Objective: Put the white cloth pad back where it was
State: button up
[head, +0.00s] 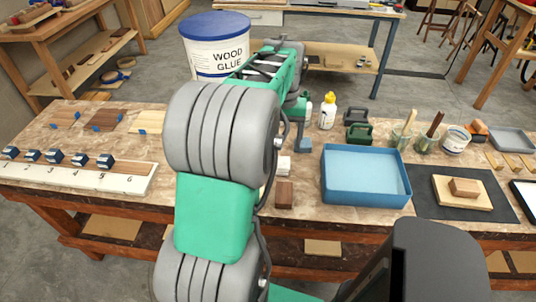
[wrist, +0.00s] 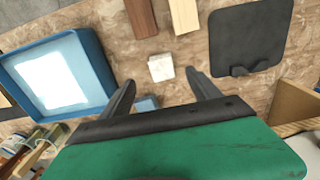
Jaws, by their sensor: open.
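The white cloth pad (wrist: 161,67) lies on the worktop as a small pale square in the wrist view. It also shows in the head view (head: 284,166), just right of my arm and partly hidden by it. My gripper (wrist: 160,78) is open and empty. Its two dark fingers point toward the pad, one on either side, with the pad near the line between the fingertips. I cannot tell how high the fingertips are above the worktop. In the head view my own arm covers most of the gripper.
A blue tray (head: 367,199) stands right of the pad, with a brown block (head: 284,194) in front of the pad. A dark flat piece (wrist: 250,38) lies across the pad from the tray. A glue bottle (head: 327,112), green case (head: 358,132) and jars stand behind.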

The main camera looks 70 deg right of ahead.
jog(key=w+a+r+n+t+h, duration=0.15)
jog(key=w+a+n, duration=0.65)
jog(key=w+a, duration=1.45)
jog(key=w+a+f+n+t+y, duration=0.1)
jog(key=a+n, duration=0.6)
jog(key=a, duration=1.6)
jog(key=shift+w+a+f+n+t, duration=0.2)
jog(key=shift+w+f+n+t, duration=0.15)
jog(key=shift+w+f, duration=0.15)
jog(key=shift+y, duration=0.25)
